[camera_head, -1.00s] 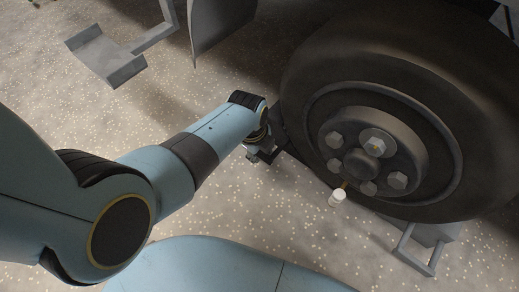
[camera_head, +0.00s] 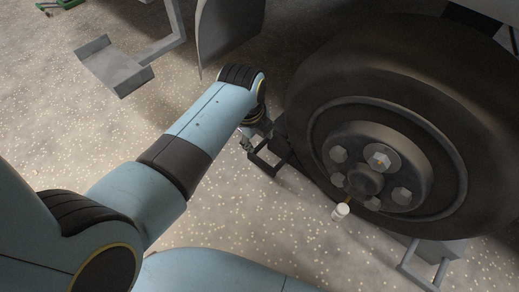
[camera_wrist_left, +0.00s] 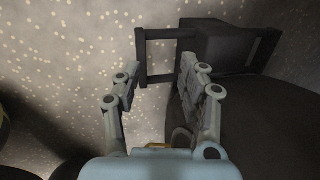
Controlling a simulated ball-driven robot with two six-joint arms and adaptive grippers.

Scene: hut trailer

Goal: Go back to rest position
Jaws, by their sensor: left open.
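My left gripper (camera_head: 246,140) is beside the left edge of the wheel, partly hidden behind my own wrist in the head view. My right gripper is in neither view.
The wheel hub (camera_head: 366,168) carries several nuts. A small white-capped valve (camera_head: 341,211) sticks out below it. Another chock (camera_head: 437,250) is at the lower right. A grey step (camera_head: 114,67) hangs at the upper left. The speckled floor (camera_head: 240,225) is clear below the gripper.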

